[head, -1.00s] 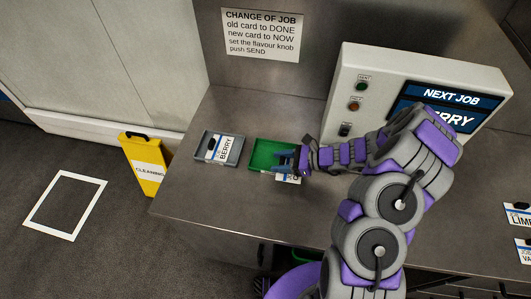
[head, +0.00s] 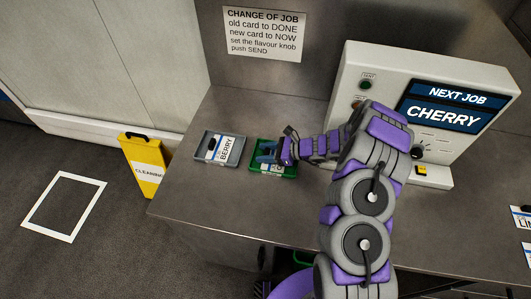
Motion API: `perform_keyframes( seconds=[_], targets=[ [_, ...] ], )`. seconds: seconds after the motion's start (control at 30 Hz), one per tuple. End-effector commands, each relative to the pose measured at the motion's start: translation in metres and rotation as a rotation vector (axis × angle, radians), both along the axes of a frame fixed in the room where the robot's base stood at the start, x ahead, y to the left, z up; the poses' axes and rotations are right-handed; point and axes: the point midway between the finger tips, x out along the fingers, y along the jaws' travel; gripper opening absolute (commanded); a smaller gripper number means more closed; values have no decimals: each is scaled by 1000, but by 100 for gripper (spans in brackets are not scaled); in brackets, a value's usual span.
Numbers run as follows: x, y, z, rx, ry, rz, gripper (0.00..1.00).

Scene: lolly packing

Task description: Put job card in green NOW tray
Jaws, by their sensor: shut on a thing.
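The green tray (head: 257,172) sits on the steel counter, right of the grey tray. My gripper (head: 268,157) is over the green tray, its fingers low and shut on a white job card (head: 270,168). The card is at or just above the tray floor; I cannot tell if it touches. My gripper hides part of the card and the tray's right side, and the card's word is not readable. The grey tray (head: 203,156) holds a card marked BERRY (head: 224,149).
A machine with a screen (head: 457,107) reading NEXT JOB CHERRY stands at the back right, with buttons and a knob (head: 418,152). More cards (head: 521,218) lie at the right edge. A yellow cleaning sign (head: 143,168) stands on the floor left of the counter (head: 190,205).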

Motion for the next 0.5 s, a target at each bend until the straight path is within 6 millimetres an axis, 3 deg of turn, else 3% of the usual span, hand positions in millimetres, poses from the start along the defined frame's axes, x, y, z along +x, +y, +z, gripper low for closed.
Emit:
perform_keyframes(
  seconds=[0.17, 0.2, 0.43, 0.5],
  targets=[
    [0, 0, -1, 0, 0, 0, 21],
    [0, 0, -1, 0, 0, 0, 52],
    [0, 0, 0, 0, -1, 0, 74],
    [0, 0, 0, 0, 0, 0, 76]
  ],
)
